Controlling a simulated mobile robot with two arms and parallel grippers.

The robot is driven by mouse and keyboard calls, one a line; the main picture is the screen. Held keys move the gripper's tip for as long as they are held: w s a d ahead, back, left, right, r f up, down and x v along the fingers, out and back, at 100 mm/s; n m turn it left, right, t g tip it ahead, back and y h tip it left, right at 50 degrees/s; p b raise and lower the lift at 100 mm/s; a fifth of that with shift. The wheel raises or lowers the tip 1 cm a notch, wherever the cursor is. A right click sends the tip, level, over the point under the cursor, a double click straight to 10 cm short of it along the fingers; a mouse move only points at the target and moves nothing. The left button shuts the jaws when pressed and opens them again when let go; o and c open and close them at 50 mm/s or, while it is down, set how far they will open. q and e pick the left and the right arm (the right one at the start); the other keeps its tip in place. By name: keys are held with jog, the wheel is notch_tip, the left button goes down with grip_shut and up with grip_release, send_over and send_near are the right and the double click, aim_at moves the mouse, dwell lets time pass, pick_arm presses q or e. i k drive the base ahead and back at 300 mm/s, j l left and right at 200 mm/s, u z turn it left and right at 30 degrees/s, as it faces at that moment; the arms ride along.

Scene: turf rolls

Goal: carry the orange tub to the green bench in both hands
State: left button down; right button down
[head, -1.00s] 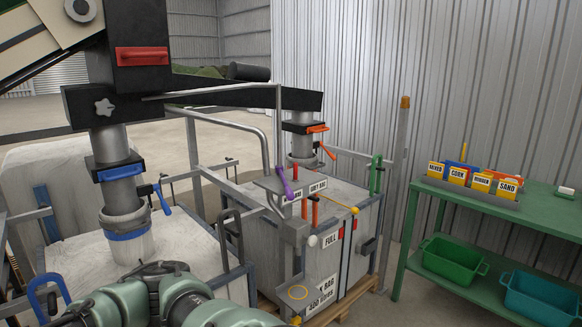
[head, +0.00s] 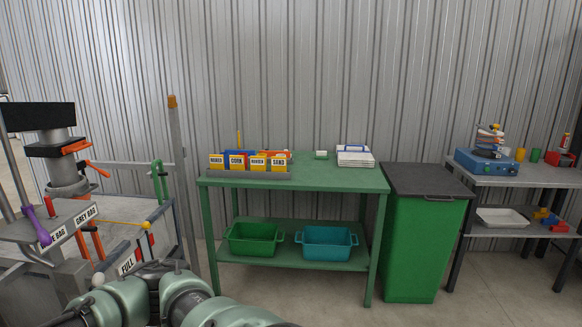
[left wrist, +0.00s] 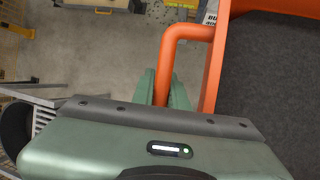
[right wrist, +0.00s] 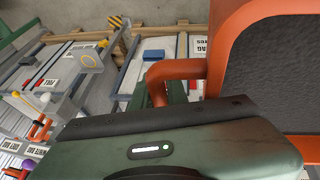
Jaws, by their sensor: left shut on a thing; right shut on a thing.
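The orange tub (left wrist: 211,62) shows in the left wrist view at the right, with dark grey granular material inside. My left gripper (left wrist: 163,88) is shut on its orange side handle. In the right wrist view the orange tub (right wrist: 222,62) is also at the right, and my right gripper (right wrist: 176,88) is shut on its other handle. The green bench (head: 300,178) stands ahead in the head view, against the corrugated wall. The tub and both grippers are below the head view; only my green arm links show there.
On the bench top are a rack of labelled cards (head: 248,172) and stacked white trays (head: 355,157). Its lower shelf holds a green tub (head: 253,239) and a teal tub (head: 326,244). A green bin (head: 412,245) stands right of it, the bagging frame (head: 60,225) left. The bench top's front middle is clear.

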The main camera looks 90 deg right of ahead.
aim_at(341, 175)
jog(key=z, duration=2.8)
jog(key=i+l+z, duration=0.25)
jog(key=i, duration=0.8)
jog(key=i+l, duration=0.1)
jog(key=i, duration=1.35)
jog(key=i+l, duration=0.1)
jog(key=i, duration=1.35)
